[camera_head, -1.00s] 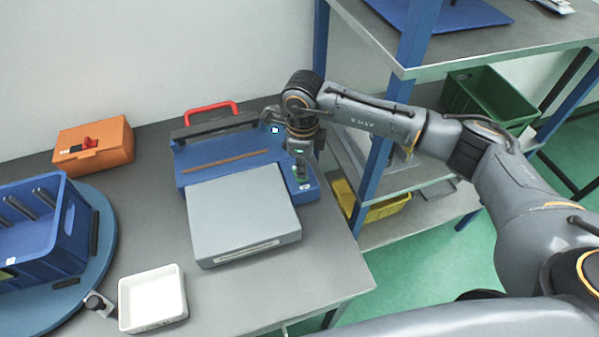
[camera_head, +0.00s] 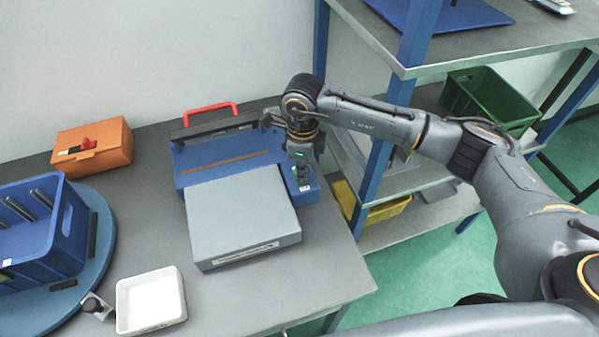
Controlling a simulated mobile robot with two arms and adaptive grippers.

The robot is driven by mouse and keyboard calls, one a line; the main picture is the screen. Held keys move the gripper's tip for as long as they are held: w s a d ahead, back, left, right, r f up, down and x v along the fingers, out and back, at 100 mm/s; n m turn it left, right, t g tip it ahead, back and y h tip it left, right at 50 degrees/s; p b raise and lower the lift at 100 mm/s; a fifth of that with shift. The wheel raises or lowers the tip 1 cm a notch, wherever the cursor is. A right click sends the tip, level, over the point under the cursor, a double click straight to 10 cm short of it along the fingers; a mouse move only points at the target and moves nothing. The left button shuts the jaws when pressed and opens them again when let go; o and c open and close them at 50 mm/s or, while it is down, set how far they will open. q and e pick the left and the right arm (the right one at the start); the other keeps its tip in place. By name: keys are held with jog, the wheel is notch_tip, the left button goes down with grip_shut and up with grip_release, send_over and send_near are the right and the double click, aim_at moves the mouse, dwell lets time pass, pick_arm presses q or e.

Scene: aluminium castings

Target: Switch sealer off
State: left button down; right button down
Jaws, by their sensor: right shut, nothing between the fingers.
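The sealer (camera_head: 232,146) is a blue machine with a red handle (camera_head: 209,109) on its raised dark bar and a brown strip across its top. It stands on the grey table. My right gripper (camera_head: 302,183) is shut and empty, pointing down at the blue right-hand section of the sealer. Its fingertips are at or just above that surface; I cannot tell whether they touch. The switch itself is hidden or too small to make out under the fingers. No lit display shows on the sealer's right side. My left gripper is not in view.
A grey flat box (camera_head: 240,215) sits directly in front of the sealer. An orange case (camera_head: 92,148), a blue crate (camera_head: 70,235) on a round blue turntable and a white tray (camera_head: 150,301) lie to the left.

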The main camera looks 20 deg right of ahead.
jog(key=shift+r+p, duration=1.35)
jog(key=shift+r, duration=2)
jog(key=shift+f, duration=0.1)
